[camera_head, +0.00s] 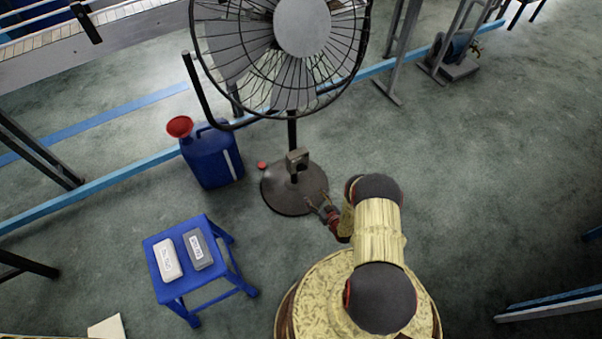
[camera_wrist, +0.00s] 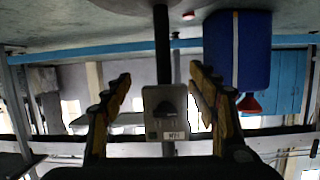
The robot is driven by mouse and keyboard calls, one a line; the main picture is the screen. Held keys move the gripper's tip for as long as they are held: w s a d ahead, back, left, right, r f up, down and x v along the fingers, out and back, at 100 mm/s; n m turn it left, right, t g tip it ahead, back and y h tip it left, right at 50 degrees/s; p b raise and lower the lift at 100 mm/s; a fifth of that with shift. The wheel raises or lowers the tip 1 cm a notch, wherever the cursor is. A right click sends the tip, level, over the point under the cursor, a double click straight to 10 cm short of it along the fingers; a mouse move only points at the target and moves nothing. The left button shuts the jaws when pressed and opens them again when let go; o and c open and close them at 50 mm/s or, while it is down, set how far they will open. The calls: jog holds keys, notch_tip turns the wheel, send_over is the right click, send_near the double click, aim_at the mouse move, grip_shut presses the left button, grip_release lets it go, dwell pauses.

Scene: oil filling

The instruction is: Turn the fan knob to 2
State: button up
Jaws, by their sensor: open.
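The pedestal fan (camera_head: 302,27) stands at the top centre of the head view on a round dark base (camera_head: 285,200). Its grey control box (camera_head: 297,157) is on the pole. In the wrist view, which is upside down, the box shows a dark knob (camera_wrist: 168,109) and a small white label whose text is too small to read surely. My gripper (camera_wrist: 159,80) is open, with one finger on each side of the box and nothing between the fingers held. In the head view my gripper (camera_head: 325,207) is low beside the fan base, apart from the box. The knob is hidden there.
A blue jerrycan (camera_head: 211,158) with a red funnel (camera_head: 180,126) stands left of the fan. A red cap (camera_head: 262,165) lies on the floor.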

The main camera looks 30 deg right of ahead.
aim_at(303, 170)
notch_tip(303, 170, up, 8)
jog(key=w+t, duration=0.3)
jog(key=t, duration=0.1)
jog(key=shift+n, duration=0.3)
jog(key=shift+w+a+r+b, duration=0.15)
jog(key=shift+w+b, duration=0.5)
jog(key=shift+w, duration=1.15)
jog(key=shift+w+a+r+b, duration=0.1)
jog(key=shift+w+b, duration=0.55)
jog(key=shift+w, duration=1.15)
jog(key=shift+c, duration=1.1)
jog(key=shift+f, duration=0.1)
jog(key=c, duration=0.9)
